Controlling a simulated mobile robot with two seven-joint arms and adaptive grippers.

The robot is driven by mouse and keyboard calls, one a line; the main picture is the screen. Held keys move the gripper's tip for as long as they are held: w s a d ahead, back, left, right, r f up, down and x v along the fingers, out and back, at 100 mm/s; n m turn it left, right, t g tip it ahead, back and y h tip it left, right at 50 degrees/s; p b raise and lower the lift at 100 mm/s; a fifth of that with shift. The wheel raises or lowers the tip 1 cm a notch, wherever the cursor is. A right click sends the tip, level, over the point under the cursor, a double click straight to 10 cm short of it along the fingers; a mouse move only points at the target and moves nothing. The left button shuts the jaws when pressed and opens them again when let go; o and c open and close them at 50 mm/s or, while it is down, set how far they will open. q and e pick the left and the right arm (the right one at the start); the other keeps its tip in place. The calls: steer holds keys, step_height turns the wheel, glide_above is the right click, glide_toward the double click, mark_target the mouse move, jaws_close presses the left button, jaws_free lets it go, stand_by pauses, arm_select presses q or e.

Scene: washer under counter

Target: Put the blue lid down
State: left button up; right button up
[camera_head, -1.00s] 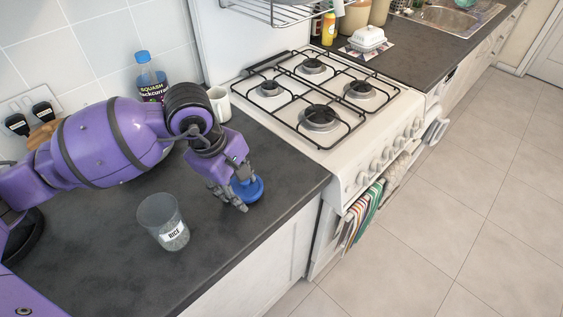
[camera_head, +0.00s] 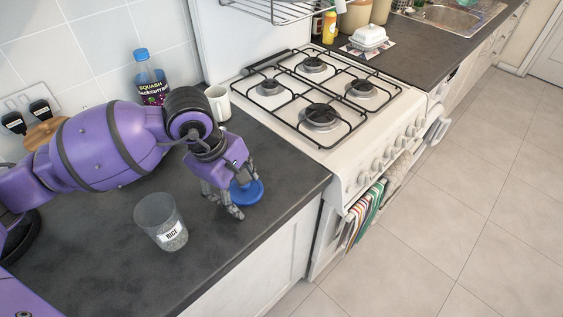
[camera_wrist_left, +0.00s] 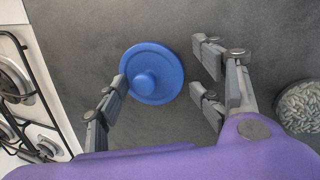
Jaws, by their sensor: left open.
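The blue lid (camera_head: 247,192) lies flat on the dark counter near its front edge, beside the stove. In the left wrist view the blue lid (camera_wrist_left: 152,73) shows whole, with its round knob facing up. My left gripper (camera_head: 226,207) is just left of the lid, low over the counter. In the left wrist view its fingers (camera_wrist_left: 158,95) are spread apart with nothing held between them. The left finger is close to the lid's edge; I cannot tell whether it touches. My right gripper is not in view.
An open clear jar labelled RICE (camera_head: 162,222) stands left of the gripper; its rice (camera_wrist_left: 300,105) shows in the wrist view. A squash bottle (camera_head: 150,82) and a white mug (camera_head: 219,103) stand behind. The gas stove (camera_head: 325,110) is to the right.

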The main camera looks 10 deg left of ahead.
arm_select(q)
steer(key=shift+r, duration=0.3)
steer(key=shift+r+p, duration=0.5)
steer(key=shift+r, duration=0.1)
steer(key=v, duration=1.1)
steer(key=shift+r, duration=0.2)
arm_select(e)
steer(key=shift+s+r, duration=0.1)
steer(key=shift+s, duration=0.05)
arm_select(q)
steer(key=shift+s, duration=0.1)
